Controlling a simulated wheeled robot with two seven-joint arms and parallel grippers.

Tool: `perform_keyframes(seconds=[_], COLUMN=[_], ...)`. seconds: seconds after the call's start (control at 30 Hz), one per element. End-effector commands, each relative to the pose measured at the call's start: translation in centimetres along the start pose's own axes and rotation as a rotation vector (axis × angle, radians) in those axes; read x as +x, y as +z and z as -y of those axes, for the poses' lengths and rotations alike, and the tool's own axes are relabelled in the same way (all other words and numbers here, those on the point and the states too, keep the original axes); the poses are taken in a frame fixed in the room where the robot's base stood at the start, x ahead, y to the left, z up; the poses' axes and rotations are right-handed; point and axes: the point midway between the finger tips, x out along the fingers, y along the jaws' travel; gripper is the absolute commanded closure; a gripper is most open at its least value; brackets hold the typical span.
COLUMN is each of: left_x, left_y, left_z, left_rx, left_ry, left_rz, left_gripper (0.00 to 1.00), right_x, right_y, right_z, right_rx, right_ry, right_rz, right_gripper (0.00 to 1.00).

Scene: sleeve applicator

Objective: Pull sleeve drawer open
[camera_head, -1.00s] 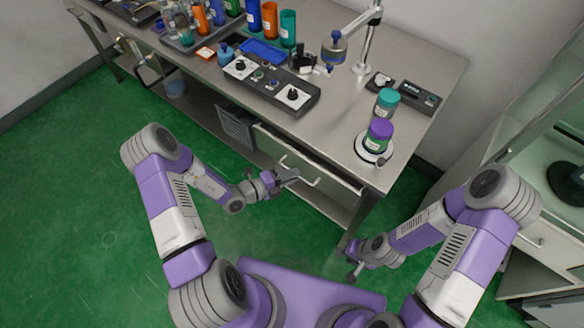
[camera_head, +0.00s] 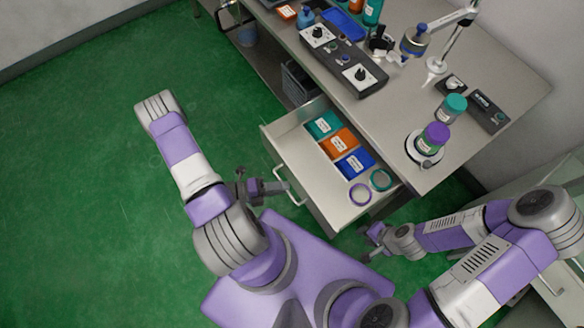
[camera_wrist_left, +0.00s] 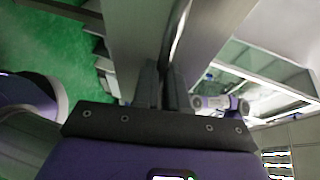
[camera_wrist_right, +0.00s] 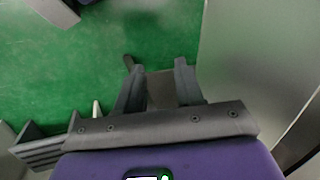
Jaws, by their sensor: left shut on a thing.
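The sleeve drawer (camera_head: 310,186) is out from under the steel bench, with its inside in view. It has a pale bar handle (camera_head: 292,190) on its front. Inside are teal (camera_head: 321,125), orange (camera_head: 339,144) and blue (camera_head: 355,163) labelled blocks, a purple ring (camera_head: 360,194) and a teal ring (camera_head: 381,180). My left gripper (camera_head: 284,187) is shut on the handle; its fingers are close together in the left wrist view (camera_wrist_left: 164,88). My right gripper (camera_head: 370,235) is low, right of the drawer. Its fingers are apart and empty in the right wrist view (camera_wrist_right: 157,80).
The bench top (camera_head: 400,100) holds a black control panel (camera_head: 343,62), a lamp-like stand (camera_head: 447,45), and a teal-lidded jar (camera_head: 452,107) beside a purple-lidded jar (camera_head: 433,138). A glass-fronted cabinet stands at the right. Green floor (camera_head: 90,200) is clear at the left.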

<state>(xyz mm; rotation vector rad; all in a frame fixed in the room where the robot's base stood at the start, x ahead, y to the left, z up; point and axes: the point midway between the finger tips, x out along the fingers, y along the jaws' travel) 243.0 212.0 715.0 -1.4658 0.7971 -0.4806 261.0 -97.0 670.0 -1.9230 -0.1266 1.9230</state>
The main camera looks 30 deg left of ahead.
Motion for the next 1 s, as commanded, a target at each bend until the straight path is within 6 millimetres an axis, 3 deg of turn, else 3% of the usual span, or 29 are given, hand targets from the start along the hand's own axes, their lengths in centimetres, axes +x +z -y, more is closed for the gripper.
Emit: perform_keyframes(seconds=[0.2, 0.57, 0.6, 0.73, 1.0], left_x=[-1.07, -1.13, -1.13, -1.12, -1.16], left_y=[-0.39, -0.41, -0.41, -0.41, -0.42], left_z=[-0.17, -0.17, -0.18, -0.19, -0.22], left_rx=[0.001, 0.002, 0.002, 0.002, 0.001], left_ry=[-0.002, -0.002, -0.002, -0.002, -0.001], left_rz=[0.001, 0.000, 0.000, 0.000, 0.000], left_gripper=[1.00, 1.00, 0.83, 0.63, 0.63], right_x=[-0.07, -0.07, -0.07, -0.07, -0.07], right_y=[0.01, 0.01, 0.01, 0.01, 0.01], right_z=[0.03, 0.03, 0.03, 0.03, 0.03], right_rx=[0.000, 0.000, 0.000, 0.000, 0.000], right_ry=[0.000, 0.000, 0.000, 0.000, 0.000], right_rz=[0.000, 0.000, 0.000, 0.000, 0.000], right_gripper=[0.64, 0.64, 0.64, 0.64, 0.64])
